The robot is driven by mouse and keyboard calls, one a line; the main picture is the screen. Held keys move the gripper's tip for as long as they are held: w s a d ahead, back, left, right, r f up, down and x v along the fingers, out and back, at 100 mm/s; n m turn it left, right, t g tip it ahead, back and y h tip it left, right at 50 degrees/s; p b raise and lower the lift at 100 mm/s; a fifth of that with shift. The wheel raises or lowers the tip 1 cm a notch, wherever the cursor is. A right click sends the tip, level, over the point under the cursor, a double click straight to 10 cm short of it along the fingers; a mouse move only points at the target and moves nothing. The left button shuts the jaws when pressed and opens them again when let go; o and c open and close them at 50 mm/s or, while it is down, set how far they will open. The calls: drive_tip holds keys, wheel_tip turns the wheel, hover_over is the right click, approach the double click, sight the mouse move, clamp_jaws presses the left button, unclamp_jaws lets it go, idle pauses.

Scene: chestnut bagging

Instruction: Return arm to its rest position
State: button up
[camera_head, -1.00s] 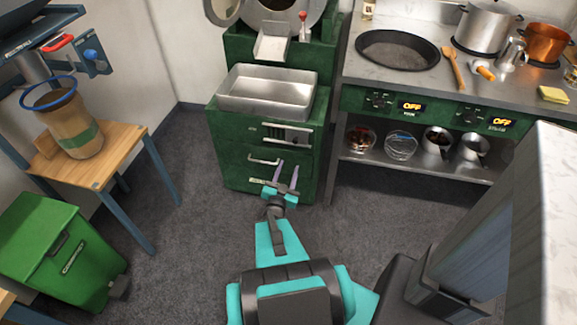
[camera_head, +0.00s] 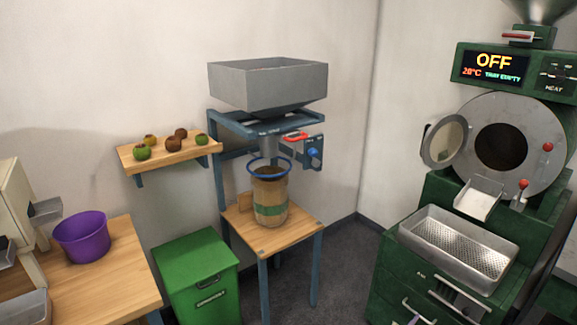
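My arm and gripper are not clearly in view now; the camera looks higher and more to the left, and the lower floor area is cut off. The green roaster (camera_head: 462,190) stands at the right with its round door open to the left and a dark opening inside. Its display (camera_head: 494,66) reads OFF, 20°C and TRAY EMPTY. The metal cooling tray (camera_head: 460,248) in front of it is empty. A burlap bag (camera_head: 269,198) with a blue rim and green band stands upright under the grey hopper (camera_head: 268,84).
A wooden stand (camera_head: 285,238) carries the bag. A green compost bin (camera_head: 197,275) has its lid shut. A purple bucket (camera_head: 82,238) sits on the left table (camera_head: 105,280). Open floor (camera_head: 340,262) lies between stand and roaster.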

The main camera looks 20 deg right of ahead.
drive_tip(key=w+a+f+n+t+y+p, duration=0.1)
drive_tip(key=w+a+n+t+y, duration=0.2)
drive_tip(key=w+a, duration=0.55)
drive_tip(key=w+a+f+n+t+y, duration=0.2)
drive_tip(key=w+a+n+y, duration=0.15)
drive_tip(key=w+a, duration=0.5)
drive_tip(key=w+a+f+n+g+y, duration=0.15)
drive_tip(key=a+f+y, duration=0.3)
drive_tip(key=a, duration=0.55)
drive_tip(key=w+a+f+n+g+y, duration=0.1)
drive_tip(key=a+f+n+y, duration=0.3)
drive_tip(key=a, duration=0.5)
drive_tip(key=s+a+f+n+g+y+p, duration=0.1)
drive_tip(key=s+a+f+n+g+y, duration=0.15)
drive_tip(key=s+a+f+g, duration=0.65)
drive_tip(key=s+r+n+g+h, duration=0.1)
drive_tip(key=s+g, duration=0.5)
drive_tip(key=s, duration=1.5)
drive_tip(key=shift+a+r+n, duration=0.35)
drive_tip(key=shift+a+r, duration=0.05)
drive_tip(key=shift+r, duration=0.2)
